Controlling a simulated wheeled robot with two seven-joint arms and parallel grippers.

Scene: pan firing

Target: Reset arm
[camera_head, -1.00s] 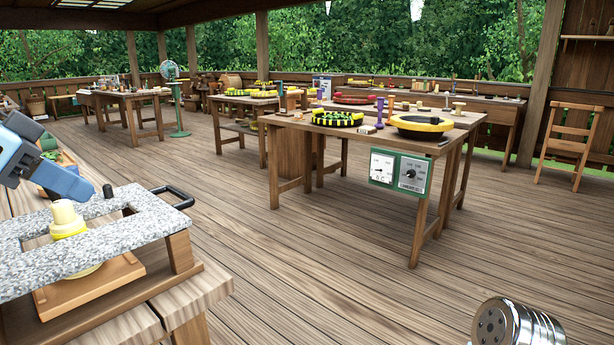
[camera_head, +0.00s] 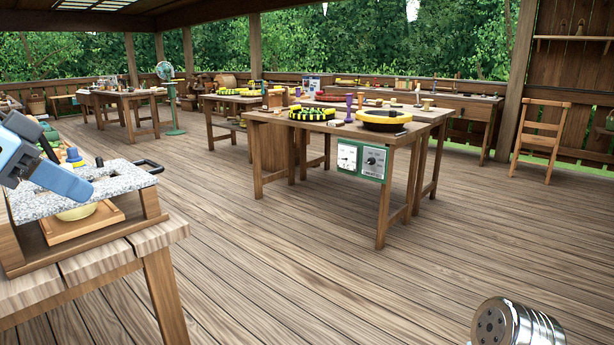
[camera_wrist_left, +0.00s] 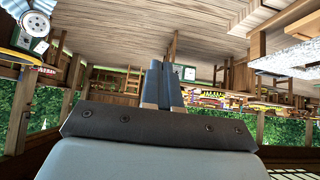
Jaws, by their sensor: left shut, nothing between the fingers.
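My left gripper (camera_head: 86,192) comes in from the left edge in the head view, with blue fingers shut and nothing between them. It appears in front of a grey speckled stone slab (camera_head: 125,181) on a wooden frame; I cannot tell the exact gap. The shut fingertips also show in the left wrist view (camera_wrist_left: 162,68), pointing out over the deck. A yellowish rounded piece (camera_head: 76,213) shows under the slab, above a wooden board (camera_head: 100,222). My right gripper is not in view.
A wooden bench (camera_head: 120,258) at the left carries the frame. A black handle (camera_head: 149,166) sticks out behind the slab. The wooden floor (camera_head: 300,270) between is open.

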